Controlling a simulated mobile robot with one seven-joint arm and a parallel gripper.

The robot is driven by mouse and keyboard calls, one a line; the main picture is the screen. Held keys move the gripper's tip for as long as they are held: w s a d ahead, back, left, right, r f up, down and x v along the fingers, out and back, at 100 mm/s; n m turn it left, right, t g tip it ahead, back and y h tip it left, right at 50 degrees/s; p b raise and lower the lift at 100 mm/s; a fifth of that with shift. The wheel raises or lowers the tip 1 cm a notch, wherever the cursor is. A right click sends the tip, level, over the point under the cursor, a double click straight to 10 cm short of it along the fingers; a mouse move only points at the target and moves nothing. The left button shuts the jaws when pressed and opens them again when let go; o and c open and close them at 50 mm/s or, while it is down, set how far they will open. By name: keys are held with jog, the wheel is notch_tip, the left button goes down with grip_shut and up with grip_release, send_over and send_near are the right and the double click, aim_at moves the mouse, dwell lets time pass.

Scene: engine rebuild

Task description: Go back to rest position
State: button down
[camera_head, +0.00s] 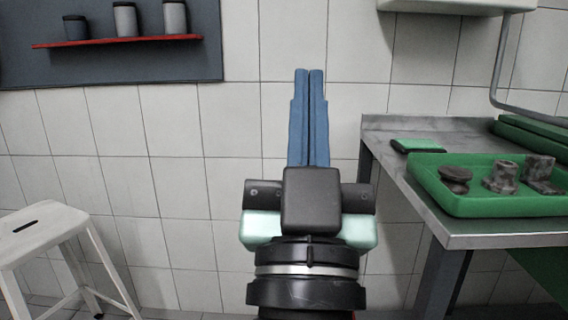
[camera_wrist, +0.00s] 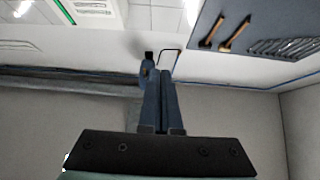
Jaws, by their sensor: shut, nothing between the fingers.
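My gripper (camera_head: 309,72) stands upright in the middle of the head view, in front of the tiled wall. Its two long blue fingers are pressed together with nothing between them. It is clear of the metal table on the right and the stool on the left. In the wrist view, my gripper (camera_wrist: 160,75) points away toward the upper part of the room, its fingers shut. The tips overlap a dark shape behind them that I cannot make out.
A steel table (camera_head: 485,228) at the right bears a green tray (camera_head: 480,205) with several dark metal parts and a green-and-black pad (camera_head: 418,146). A white stool (camera_head: 38,232) stands at the left. A red shelf (camera_head: 118,41) holds several canisters. Tools (camera_wrist: 235,35) hang on a board.

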jog(key=s+a+r+n+t+y+p, duration=0.1)
jog(key=s+r, duration=0.2)
jog(key=r, duration=0.3)
jog(key=s+a+r+y+p, duration=0.1)
jog(key=s+r+p, duration=0.15)
jog(key=r, duration=0.25)
notch_tip(320, 180, up, 36)
jog(key=p, duration=3.6)
jog(key=shift+r, duration=0.25)
